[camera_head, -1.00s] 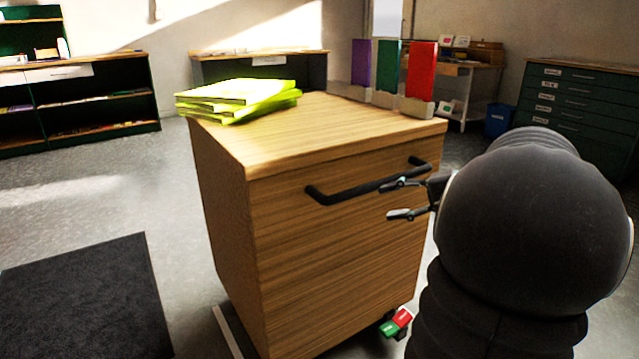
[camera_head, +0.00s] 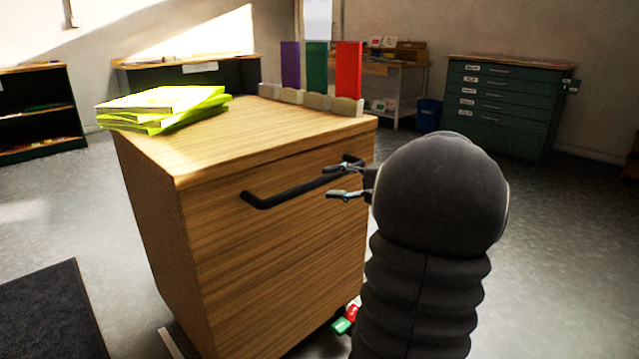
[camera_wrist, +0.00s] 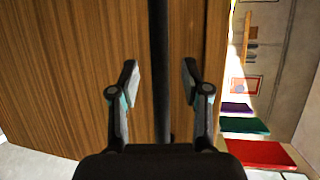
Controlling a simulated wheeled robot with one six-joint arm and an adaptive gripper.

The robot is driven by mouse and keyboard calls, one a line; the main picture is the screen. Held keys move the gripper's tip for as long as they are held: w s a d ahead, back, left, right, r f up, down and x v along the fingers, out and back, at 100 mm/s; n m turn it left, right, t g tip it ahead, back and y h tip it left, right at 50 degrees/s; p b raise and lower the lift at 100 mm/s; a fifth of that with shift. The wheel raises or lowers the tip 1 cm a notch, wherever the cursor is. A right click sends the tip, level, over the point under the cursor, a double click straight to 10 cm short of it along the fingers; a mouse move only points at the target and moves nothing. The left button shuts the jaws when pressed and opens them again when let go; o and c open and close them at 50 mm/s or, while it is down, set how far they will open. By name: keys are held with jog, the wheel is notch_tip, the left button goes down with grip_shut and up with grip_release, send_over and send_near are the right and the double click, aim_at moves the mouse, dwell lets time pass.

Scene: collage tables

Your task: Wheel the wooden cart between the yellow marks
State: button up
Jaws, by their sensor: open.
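The wooden cart (camera_head: 270,250) stands upright on the floor in the head view, with a black bar handle (camera_head: 270,198) across its front. Its wood front and the handle (camera_wrist: 160,60) also show in the wrist view. My gripper (camera_head: 328,182) is open at the right part of the handle. In the wrist view my gripper's fingers (camera_wrist: 160,78) lie on either side of the bar, which runs between them; I cannot tell how deep it sits. A red and green pedal (camera_head: 346,318) shows low at the cart's base. No yellow marks are in view.
Yellow-green folders (camera_head: 165,105) and a holder with purple, green and red binders (camera_head: 348,75) are on the cart top. A dark mat (camera_head: 50,315) lies at left. A green drawer cabinet (camera_head: 505,110) and blue bin (camera_head: 428,115) stand behind. The floor at right is clear.

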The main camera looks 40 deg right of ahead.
aim_at(323, 183)
jog(key=shift+x, duration=2)
grip_shut()
